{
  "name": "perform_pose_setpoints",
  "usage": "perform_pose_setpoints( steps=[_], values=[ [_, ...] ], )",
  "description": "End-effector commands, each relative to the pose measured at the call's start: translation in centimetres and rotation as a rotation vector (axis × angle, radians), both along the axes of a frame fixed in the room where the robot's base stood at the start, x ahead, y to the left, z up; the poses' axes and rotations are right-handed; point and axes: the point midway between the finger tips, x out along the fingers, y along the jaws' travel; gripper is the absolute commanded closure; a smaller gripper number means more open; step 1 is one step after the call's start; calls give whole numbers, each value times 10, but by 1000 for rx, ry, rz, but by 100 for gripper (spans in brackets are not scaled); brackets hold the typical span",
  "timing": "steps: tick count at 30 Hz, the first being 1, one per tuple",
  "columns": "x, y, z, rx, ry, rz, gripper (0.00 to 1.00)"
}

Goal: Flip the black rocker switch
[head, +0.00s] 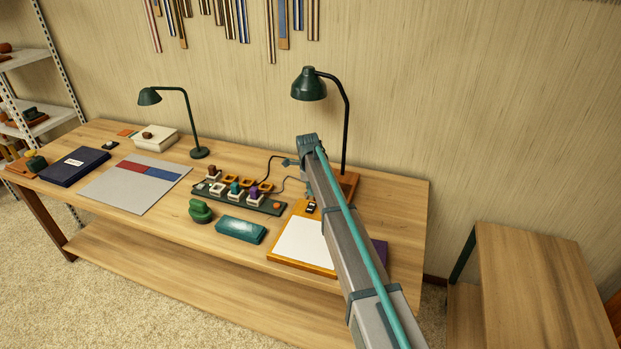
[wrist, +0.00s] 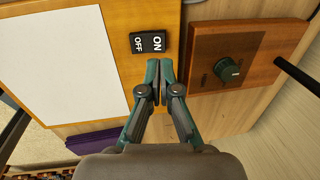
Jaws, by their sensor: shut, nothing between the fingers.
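The black rocker switch (wrist: 148,42) shows in the wrist view, marked OFF on its left half and ON on its right half. It sits on an orange-brown wooden board (wrist: 120,82) beside a white sheet. In the head view the switch (head: 312,208) is a small dark block at the board's upper right, close to my arm. My gripper (wrist: 160,102) is shut and empty, with its fingertips just below the ON half in the wrist view. I cannot tell whether they touch the switch.
A wooden block with a dark green knob (wrist: 227,70) lies to the right of the switch. A power strip (head: 240,198) with several plugs, a teal box (head: 241,229) and a green lamp (head: 309,86) stand nearby. A purple item (wrist: 95,140) lies below the board.

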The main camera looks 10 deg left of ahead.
Motion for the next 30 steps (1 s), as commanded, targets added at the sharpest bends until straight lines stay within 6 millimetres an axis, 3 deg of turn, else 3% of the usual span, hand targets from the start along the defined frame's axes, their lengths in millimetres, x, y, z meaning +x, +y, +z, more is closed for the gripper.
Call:
perform_pose_setpoints(
  steps=[6,12,30],
  values=[
    [6,-1,-33,-1,2,0,100],
    [9,-2,-52,-1,1,0,100],
    [16,-2,-64,14,66,-3,100]
  ],
)
